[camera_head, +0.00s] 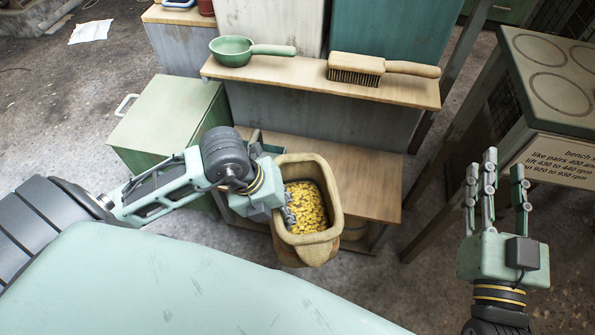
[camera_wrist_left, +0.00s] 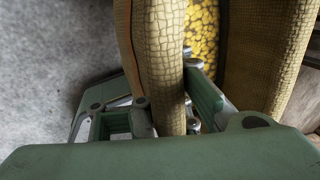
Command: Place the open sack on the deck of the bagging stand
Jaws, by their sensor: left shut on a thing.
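The open sack (camera_head: 333,193) is tan woven cloth, upright, with its mouth up and yellow pieces inside. My left gripper (camera_head: 287,207) is shut on the sack's left rim. In the left wrist view the rim (camera_wrist_left: 163,70) runs between the fingers, with the yellow pieces (camera_wrist_left: 202,28) beyond it. The stand's low wooden deck (camera_head: 372,185) lies behind and to the right of the sack. The sack overlaps the deck's front edge in the head view, and its lower part hangs in front of it. My right gripper (camera_head: 497,195) is open and empty, fingers up, at the right.
A raised wooden shelf (camera_head: 300,77) behind the deck bears a green pan (camera_head: 233,51) and a brush (camera_head: 357,70). A green cabinet (camera_head: 165,112) stands left. A bench with round plates (camera_head: 553,80) and a printed label stands right. The deck's right part is bare.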

